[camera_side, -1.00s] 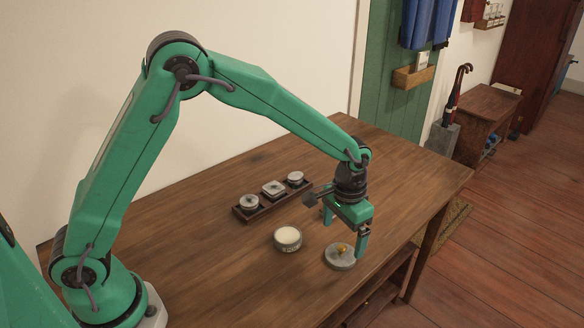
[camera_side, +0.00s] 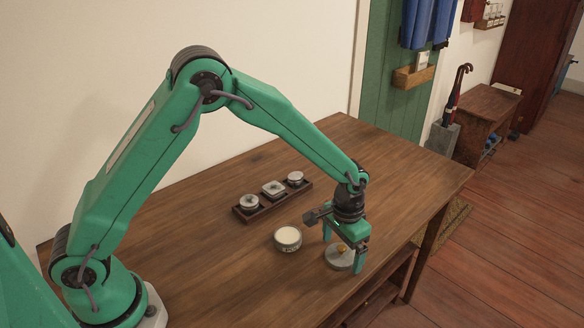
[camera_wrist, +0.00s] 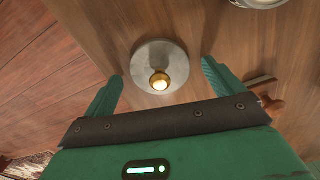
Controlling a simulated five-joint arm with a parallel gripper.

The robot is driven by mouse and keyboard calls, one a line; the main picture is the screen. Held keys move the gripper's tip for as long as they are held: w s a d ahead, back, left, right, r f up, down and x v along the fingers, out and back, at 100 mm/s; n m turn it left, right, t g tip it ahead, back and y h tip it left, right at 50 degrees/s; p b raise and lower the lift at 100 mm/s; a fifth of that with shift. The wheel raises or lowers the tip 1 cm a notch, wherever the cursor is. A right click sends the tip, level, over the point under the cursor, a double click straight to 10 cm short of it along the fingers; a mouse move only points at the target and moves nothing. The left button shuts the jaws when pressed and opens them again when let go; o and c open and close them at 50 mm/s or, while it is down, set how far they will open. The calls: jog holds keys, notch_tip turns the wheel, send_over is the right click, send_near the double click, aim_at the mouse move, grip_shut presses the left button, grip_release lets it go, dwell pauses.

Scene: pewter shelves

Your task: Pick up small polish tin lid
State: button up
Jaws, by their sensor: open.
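A round grey metal lid with a small brass knob lies on the wooden table near its front edge. The lid (camera_side: 338,262) sits below my gripper (camera_side: 342,254) in the side view. In the wrist view the lid (camera_wrist: 144,56) is ahead of my gripper (camera_wrist: 162,78), roughly centred between the two green fingers. The knob (camera_wrist: 160,81) lies level with the fingertips. The fingers are open, one on each side, and hold nothing. In the side view the gripper hides part of the lid. An open round tin with pale contents (camera_side: 288,238) stands to the left of the lid.
A dark tray (camera_side: 261,211) behind holds three small lidded tins in a row. The table (camera_side: 400,170) is clear to the right and at the back. A drawer knob or handle (camera_wrist: 262,88) shows beside the right finger in the wrist view.

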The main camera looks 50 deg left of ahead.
aim_at(342, 248)
jog(key=c, duration=1)
jog(key=shift+c, duration=0.2)
jog(key=shift+r, duration=0.6)
notch_tip(342, 248, up, 3)
jog(key=shift+s+d+r, duration=0.15)
jog(key=s+d+r, duration=0.2)
jog(key=s, duration=0.1)
jog(key=s+d+r, duration=0.4)
jog(key=s+d, duration=0.1)
jog(key=shift+s+d+r, duration=0.1)
jog(key=shift+s+r, duration=0.2)
jog(key=shift+s, duration=0.05)
